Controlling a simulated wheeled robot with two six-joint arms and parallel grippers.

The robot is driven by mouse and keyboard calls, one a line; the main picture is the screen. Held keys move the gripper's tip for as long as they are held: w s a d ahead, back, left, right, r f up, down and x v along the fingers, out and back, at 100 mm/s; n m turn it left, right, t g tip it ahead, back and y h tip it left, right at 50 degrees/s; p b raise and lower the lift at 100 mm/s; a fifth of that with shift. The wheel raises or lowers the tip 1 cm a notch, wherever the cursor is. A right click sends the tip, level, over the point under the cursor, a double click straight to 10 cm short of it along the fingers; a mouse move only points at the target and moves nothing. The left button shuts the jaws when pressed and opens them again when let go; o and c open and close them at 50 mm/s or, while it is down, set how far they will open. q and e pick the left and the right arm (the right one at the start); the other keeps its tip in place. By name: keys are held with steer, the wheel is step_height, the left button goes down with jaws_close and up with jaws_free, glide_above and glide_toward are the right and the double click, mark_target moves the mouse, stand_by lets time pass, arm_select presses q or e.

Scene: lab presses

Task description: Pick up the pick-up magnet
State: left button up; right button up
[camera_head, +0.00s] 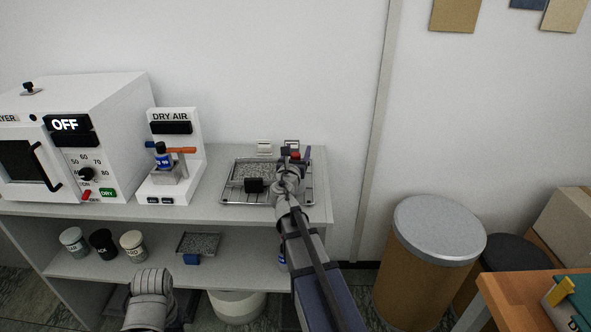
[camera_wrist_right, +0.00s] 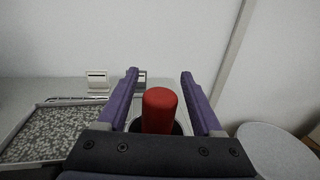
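The pick-up magnet appears to be the upright red-topped cylinder (camera_wrist_right: 160,108) in the right wrist view, with a dark rim around its lower part. In the head view only a small red part (camera_head: 296,155) shows; my right gripper hides the rest. My right gripper (camera_wrist_right: 159,73) is open, with its two purple fingers on either side of the red cylinder and a visible gap on each side. In the head view the right gripper (camera_head: 296,156) is over the right end of the bench top.
A metal tray of grey granules (camera_head: 238,171) with a black block (camera_head: 253,185) lies left of my right gripper. A dry air unit (camera_head: 185,128) and a white dryer (camera_head: 112,98) stand farther left. A lidded drum (camera_head: 438,230) stands right of the bench.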

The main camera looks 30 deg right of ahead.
jaws_close()
stand_by(0.3)
